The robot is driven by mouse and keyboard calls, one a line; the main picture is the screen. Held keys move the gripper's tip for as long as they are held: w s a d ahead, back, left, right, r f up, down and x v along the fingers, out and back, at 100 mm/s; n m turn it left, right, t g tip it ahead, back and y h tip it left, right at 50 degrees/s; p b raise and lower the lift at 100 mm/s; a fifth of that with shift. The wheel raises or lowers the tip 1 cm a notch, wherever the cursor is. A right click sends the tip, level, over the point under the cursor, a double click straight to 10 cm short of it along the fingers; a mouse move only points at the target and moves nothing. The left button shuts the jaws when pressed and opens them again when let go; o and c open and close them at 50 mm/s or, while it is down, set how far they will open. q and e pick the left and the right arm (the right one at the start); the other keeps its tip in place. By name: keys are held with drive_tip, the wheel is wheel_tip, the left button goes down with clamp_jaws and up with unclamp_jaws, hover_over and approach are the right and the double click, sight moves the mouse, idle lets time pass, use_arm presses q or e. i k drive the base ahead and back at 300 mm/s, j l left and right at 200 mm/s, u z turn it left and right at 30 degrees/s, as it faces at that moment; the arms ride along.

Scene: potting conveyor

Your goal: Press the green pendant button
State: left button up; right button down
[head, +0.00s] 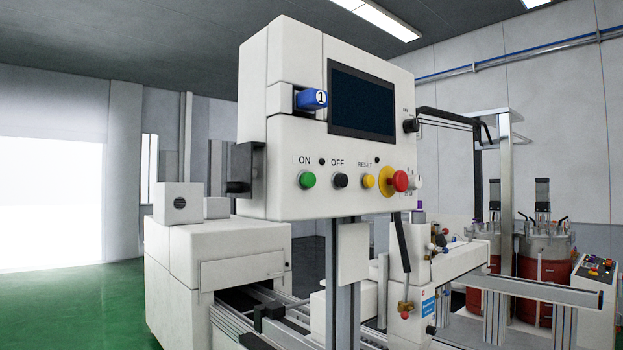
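The green button (307,180) sits under the label ON, at the left end of the button row on the white pendant panel (290,207). Its face is round and nothing covers it. To its right are a black button (341,181) under OFF, a yellow button (368,181) by RESET, and a red mushroom button (400,181) on a yellow base. Neither of my grippers shows in the head view, so nothing of mine is seen at the panel.
A dark screen (361,102) and a blue piece marked 1 (311,99) are above the buttons. A grey post (343,285) stands below the pendant, before the conveyor rails. A dark bracket (243,172) juts from its left side. Green floor (75,310) is clear at left.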

sight(308, 179)
drive_tip(key=i+j, duration=0.1)
drive_tip(key=j, duration=0.4)
drive_tip(key=i+j, duration=0.1)
drive_tip(key=j, duration=0.4)
drive_tip(key=i+j, duration=0.1)
drive_tip(key=j, duration=0.4)
drive_tip(key=i+j, duration=0.1)
drive_tip(key=j, duration=0.45)
drive_tip(key=z, duration=1.2)
